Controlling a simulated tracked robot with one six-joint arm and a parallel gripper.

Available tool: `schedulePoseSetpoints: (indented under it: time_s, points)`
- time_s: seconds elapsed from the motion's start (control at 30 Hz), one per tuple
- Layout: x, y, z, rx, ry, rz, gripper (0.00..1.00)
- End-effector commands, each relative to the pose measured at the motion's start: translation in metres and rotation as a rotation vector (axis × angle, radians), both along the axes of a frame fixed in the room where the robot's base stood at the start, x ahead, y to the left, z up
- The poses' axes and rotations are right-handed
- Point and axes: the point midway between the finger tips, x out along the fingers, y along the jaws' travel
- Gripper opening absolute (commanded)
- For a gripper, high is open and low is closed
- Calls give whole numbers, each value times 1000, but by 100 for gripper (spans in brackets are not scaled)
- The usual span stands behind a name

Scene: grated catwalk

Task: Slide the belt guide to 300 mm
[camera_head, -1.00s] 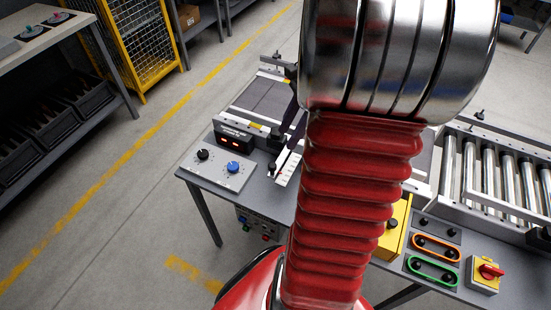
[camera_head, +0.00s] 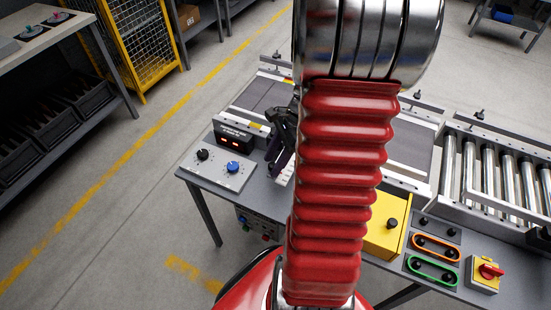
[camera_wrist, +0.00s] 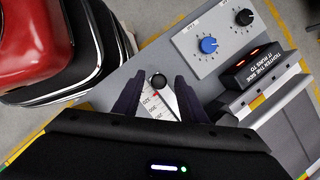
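A white scale (camera_wrist: 158,106) with printed numbers lies on the grey bench top. A round black knob (camera_wrist: 158,81) stands at its far end in the wrist view, with a small red mark beside it. In the head view my gripper (camera_head: 279,145) is over the scale (camera_head: 285,174), partly hidden behind my red arm. The dark conveyor belt (camera_head: 262,94) lies beyond; much of the guide is hidden.
A plate with a black and a blue knob (camera_head: 233,167) and a black display box (camera_head: 233,136) with red digits stand left of the scale. A yellow box (camera_head: 385,230), a red rotary switch (camera_head: 489,271) and rollers (camera_head: 500,170) are on the right.

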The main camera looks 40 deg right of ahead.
Motion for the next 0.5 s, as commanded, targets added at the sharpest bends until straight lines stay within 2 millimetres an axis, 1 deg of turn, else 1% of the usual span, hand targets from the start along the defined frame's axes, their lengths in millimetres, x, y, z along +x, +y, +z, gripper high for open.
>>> schedulePoseSetpoints:
  time_s: [0.13, 0.17, 0.5]
  points:
    - [0, 0, 0, 0, 0, 0, 38]
    - [0, 0, 0, 0, 0, 0, 37]
    - [0, 0, 1, 0, 0, 0, 13]
